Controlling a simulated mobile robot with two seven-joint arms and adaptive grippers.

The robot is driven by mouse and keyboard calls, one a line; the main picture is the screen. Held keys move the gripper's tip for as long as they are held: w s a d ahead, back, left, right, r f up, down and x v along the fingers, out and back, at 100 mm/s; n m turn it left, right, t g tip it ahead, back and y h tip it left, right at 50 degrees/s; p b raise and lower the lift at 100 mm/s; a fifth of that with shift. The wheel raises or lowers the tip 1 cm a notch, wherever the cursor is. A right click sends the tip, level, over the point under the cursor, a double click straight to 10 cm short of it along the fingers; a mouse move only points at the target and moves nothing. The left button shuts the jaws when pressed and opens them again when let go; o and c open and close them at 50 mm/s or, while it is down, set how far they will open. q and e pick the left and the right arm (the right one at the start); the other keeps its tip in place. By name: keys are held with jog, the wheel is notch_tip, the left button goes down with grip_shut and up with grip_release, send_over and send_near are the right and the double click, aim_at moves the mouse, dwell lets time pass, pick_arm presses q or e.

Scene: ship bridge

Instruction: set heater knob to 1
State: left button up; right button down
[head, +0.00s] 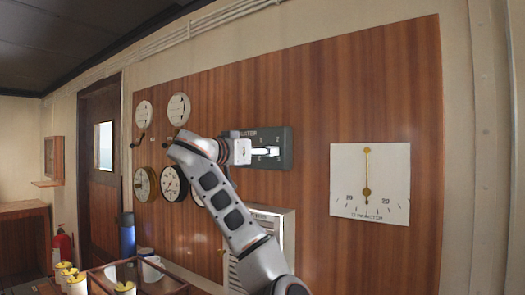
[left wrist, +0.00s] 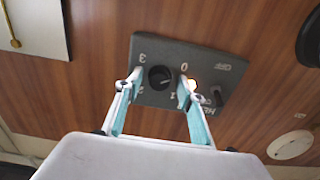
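The dark grey heater panel (head: 284,160) is mounted on the wood wall in the head view. It also shows upside down in the left wrist view (left wrist: 205,58). Its round black knob (left wrist: 160,77) sits among the marks 0, 1, 2 and 3; I cannot tell clearly which mark it points at. My left gripper (head: 266,152) is at the panel's front. In the left wrist view its two fingers (left wrist: 158,86) are apart, one on each side of the knob, with visible gaps. The knob is hidden by the gripper in the head view. My right gripper is not in view.
A small lit lamp (left wrist: 193,85) and a toggle switch (left wrist: 216,96) are on the panel beside the knob. A clinometer (head: 385,185) hangs to the right, and round gauges (head: 145,184) to the left. A white louvred box (head: 286,232) is below the panel.

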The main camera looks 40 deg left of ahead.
pick_arm(q)
jog(key=shift+w, duration=0.25)
jog(key=shift+c, duration=0.4)
grip_shut()
